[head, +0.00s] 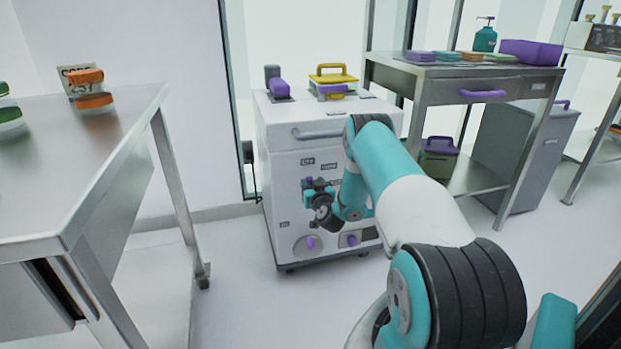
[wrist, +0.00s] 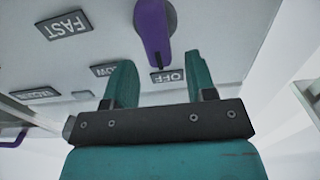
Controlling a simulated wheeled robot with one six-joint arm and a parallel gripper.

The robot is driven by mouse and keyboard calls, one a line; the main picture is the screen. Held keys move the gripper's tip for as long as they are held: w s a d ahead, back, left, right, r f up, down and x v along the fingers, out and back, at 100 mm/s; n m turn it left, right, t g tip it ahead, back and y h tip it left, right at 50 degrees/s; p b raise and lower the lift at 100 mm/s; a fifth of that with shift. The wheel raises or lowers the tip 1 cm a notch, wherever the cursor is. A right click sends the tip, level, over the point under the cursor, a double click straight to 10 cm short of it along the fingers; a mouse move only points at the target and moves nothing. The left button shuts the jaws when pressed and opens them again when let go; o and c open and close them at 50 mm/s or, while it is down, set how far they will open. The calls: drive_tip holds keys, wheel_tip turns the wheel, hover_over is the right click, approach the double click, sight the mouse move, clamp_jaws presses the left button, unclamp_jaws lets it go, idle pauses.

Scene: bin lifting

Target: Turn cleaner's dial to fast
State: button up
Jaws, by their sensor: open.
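The cleaner (head: 285,140) is a white cabinet in the middle of the head view. In the wrist view its purple dial (wrist: 155,30) has a bar-shaped handle whose end lies by the OFF label (wrist: 167,75). The FAST label (wrist: 64,25) and the SLOW label (wrist: 104,70) are to the left of the dial. My gripper (wrist: 159,65) is open, with its fingers on either side of the handle's lower end; I cannot tell whether they touch it. In the head view my gripper (head: 317,192) is at the cleaner's front and largely hides the dial.
Two lower purple knobs (head: 310,243) are on the cleaner's front, below my gripper. A metal table (head: 95,135) stands at the left and a metal cart (head: 430,75) at the right. A yellow-handled item (head: 333,75) sits on the cleaner. Floor between is clear.

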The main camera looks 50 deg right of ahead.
sight(310, 178)
drive_tip(key=shift+x, duration=0.8)
drive_tip(key=shift+w+d, duration=0.35)
drive_tip(key=shift+w, duration=0.2)
drive_tip(key=shift+c, duration=0.2)
drive_tip(key=c, duration=0.6)
